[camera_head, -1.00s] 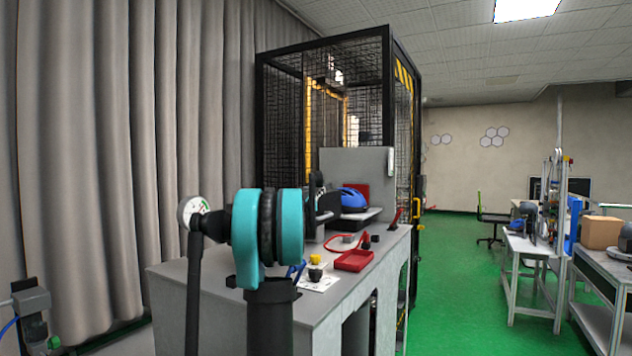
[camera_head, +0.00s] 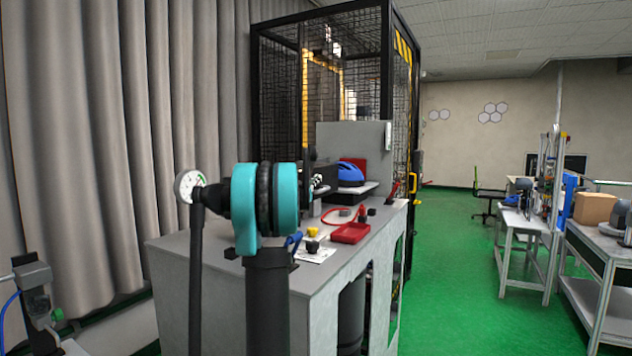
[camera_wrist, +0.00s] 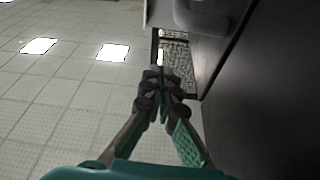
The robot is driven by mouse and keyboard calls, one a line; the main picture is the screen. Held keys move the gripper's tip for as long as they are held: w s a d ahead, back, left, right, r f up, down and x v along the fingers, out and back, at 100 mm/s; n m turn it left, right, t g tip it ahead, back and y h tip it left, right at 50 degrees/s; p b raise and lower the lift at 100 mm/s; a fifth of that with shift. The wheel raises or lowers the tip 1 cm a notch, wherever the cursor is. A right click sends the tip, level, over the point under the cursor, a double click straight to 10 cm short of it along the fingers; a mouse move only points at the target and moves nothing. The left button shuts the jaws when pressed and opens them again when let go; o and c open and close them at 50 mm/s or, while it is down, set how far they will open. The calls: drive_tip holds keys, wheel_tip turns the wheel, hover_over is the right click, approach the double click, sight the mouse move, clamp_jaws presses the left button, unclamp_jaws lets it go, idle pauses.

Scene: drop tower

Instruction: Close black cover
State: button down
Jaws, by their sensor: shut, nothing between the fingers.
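My gripper (camera_wrist: 160,84) shows in the wrist view with its fingers shut together and nothing between them. A large smooth dark panel (camera_wrist: 262,88) fills the right of that view, close beside the gripper; I cannot tell whether it is the black cover or whether they touch. In the head view, a dark boxy part (camera_head: 320,176) stands behind my teal arm joint on the bench, left of a blue helmet (camera_head: 350,174). My arm partly hides it, so its shape and position are unclear. The gripper cannot be made out clearly in the head view.
The grey bench (camera_head: 205,262) carries a red tray (camera_head: 350,233) and small loose parts. A black mesh cage (camera_head: 280,90) stands behind it, with a grey upright panel (camera_head: 355,142) in front. A curtain (camera_head: 90,150) closes the left.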

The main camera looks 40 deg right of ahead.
drive_tip(key=v, duration=1.2)
drive_tip(key=shift+a+f, duration=0.1)
